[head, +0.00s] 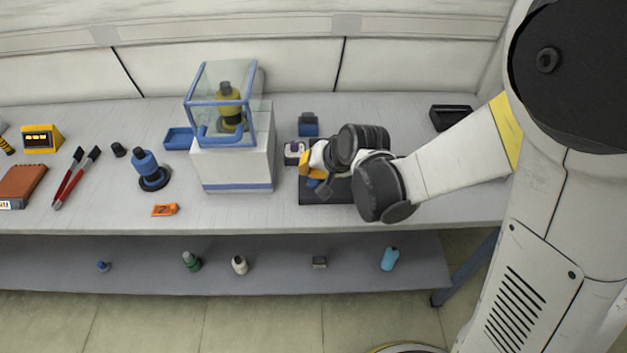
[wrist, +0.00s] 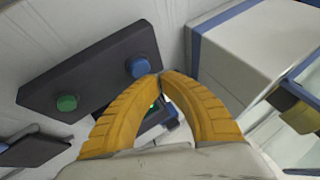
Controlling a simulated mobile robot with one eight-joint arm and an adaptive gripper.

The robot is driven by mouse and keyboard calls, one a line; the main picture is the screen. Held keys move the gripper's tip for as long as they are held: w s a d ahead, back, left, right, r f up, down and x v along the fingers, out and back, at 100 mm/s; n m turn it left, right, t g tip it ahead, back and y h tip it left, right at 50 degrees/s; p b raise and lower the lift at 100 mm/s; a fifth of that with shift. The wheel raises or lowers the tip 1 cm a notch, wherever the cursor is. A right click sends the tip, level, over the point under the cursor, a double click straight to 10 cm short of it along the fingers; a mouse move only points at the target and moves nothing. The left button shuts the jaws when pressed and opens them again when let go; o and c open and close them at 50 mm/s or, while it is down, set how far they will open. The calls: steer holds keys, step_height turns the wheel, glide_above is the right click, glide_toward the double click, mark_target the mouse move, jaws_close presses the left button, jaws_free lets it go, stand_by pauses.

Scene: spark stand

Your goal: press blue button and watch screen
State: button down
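A dark panel (wrist: 95,70) lies on the bench, with a blue button (wrist: 138,67) and a green button (wrist: 66,103). My gripper (wrist: 160,74) has yellow fingers with their tips together, right beside the blue button in the wrist view. I cannot tell whether they touch it. Behind the fingers is a small blue-edged device with a green glow (wrist: 154,112), perhaps the screen; the fingers hide much of it. In the head view my gripper (head: 305,170) is over the panel (head: 325,192), and my arm covers part of the panel.
A white box (head: 232,165) with a blue-framed clear case (head: 218,90) stands close left of my gripper. A small blue device (head: 308,124) is behind it. A black tray (head: 452,112) is at the back right.

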mark_target(310, 179)
steer(key=shift+f+b, duration=0.4)
steer(key=shift+f+b, duration=0.4)
stand_by(0.5)
stand_by(0.4)
steer(key=shift+r+p, duration=0.65)
steer(key=shift+r, duration=0.2)
step_height(310, 179, up, 5)
steer(key=p, duration=0.4)
stand_by(0.6)
